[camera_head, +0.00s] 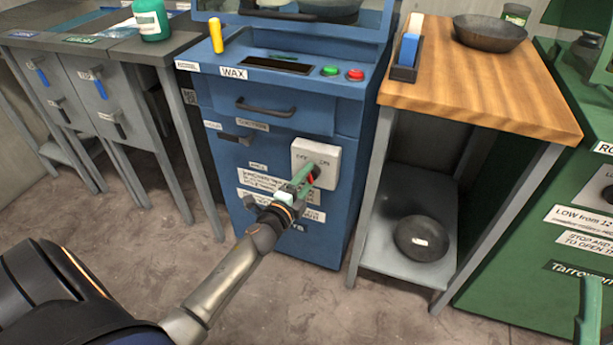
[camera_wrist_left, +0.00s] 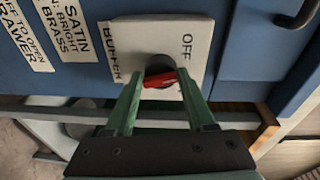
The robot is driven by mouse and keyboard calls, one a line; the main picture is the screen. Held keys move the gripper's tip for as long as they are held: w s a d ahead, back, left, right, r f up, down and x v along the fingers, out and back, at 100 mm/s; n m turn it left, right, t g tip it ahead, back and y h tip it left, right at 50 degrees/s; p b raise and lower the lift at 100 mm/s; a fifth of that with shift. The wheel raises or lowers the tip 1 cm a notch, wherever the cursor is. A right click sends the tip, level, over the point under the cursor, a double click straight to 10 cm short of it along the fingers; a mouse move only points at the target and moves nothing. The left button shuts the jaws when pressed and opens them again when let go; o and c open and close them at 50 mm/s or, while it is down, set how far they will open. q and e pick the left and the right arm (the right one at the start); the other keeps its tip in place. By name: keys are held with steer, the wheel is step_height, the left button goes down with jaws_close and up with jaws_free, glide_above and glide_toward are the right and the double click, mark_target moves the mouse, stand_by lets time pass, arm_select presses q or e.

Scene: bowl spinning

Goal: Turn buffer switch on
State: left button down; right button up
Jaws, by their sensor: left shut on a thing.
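The buffer switch is a pale plate (camera_head: 318,152) on the front of the blue cabinet, with a red handle (camera_head: 311,178) on a dark round base. The plate also shows in the left wrist view (camera_wrist_left: 196,40), with "OFF" and "BUFFER" lettering. My left gripper (camera_head: 306,177) has its green fingers at the switch, shut on the red handle (camera_wrist_left: 159,79), one finger on each side. In the wrist view the handle lies nearly crosswise between the fingertips. A green upright piece (camera_head: 589,312) at the lower right edge may be part of my right gripper; its jaws cannot be made out.
The blue cabinet (camera_head: 222,130) has a drawer handle above the switch and green and red buttons on top. A wooden-topped table (camera_head: 480,95) stands to its right, with bowls above and below. A green machine (camera_head: 560,180) stands at far right. Floor in front is clear.

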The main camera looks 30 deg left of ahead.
arm_select(q)
steer(key=m, duration=0.1)
steer(key=m+p, duration=0.1)
steer(key=m, duration=0.1)
steer(key=shift+r+y, duration=0.3)
steer(key=m, duration=0.3)
steer(key=m+p, duration=0.1)
steer(key=m, duration=0.2)
steer(key=shift+w+d+g+y+p, duration=0.1)
steer(key=shift+g+y+p, duration=0.2)
steer(key=shift+g+y, duration=0.1)
steer(key=shift+m+y, duration=0.3)
steer(key=shift+m, duration=0.6)
arm_select(e)
steer(key=w+f+m+h, duration=0.4)
steer(key=h, duration=0.1)
steer(key=shift+w+d+h, duration=0.25)
steer(key=shift+d+h, duration=0.15)
steer(key=shift+d, duration=0.05)
steer(key=shift+f, duration=0.1)
arm_select(q)
steer(key=shift+c, duration=1.4)
jaws_free()
steer(key=shift+d+f, duration=0.1)
